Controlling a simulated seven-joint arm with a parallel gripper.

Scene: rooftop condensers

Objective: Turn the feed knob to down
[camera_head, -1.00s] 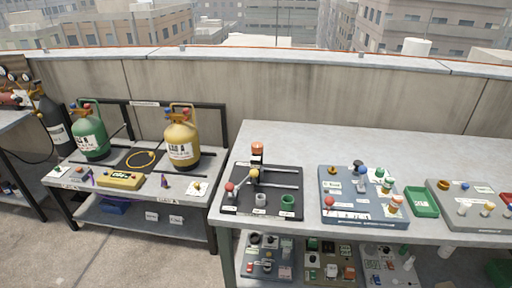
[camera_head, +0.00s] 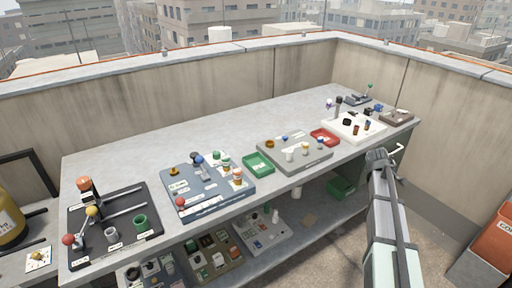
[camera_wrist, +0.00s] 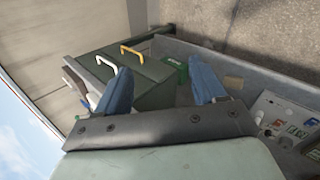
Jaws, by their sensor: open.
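I cannot tell which knob is the feed knob, because the labels are too small to read. Several panels with knobs and levers lie on the long grey bench: a black panel (camera_head: 118,238), a blue-grey panel (camera_head: 222,196), a grey panel (camera_head: 312,158), a white panel (camera_head: 352,131) and a small brown panel (camera_head: 396,118). My gripper (camera_head: 382,154) is in front of the bench's right end, apart from the panels. In the wrist view its two blue fingers (camera_wrist: 158,68) are spread with nothing between them.
A green tray (camera_head: 258,163) and a red tray (camera_head: 324,137) sit between panels. More panels (camera_head: 214,254) and a green bin (camera_head: 341,187) are on the lower shelf. An orange box (camera_head: 494,245) stands at right. Concrete walls (camera_head: 230,75) enclose the bench.

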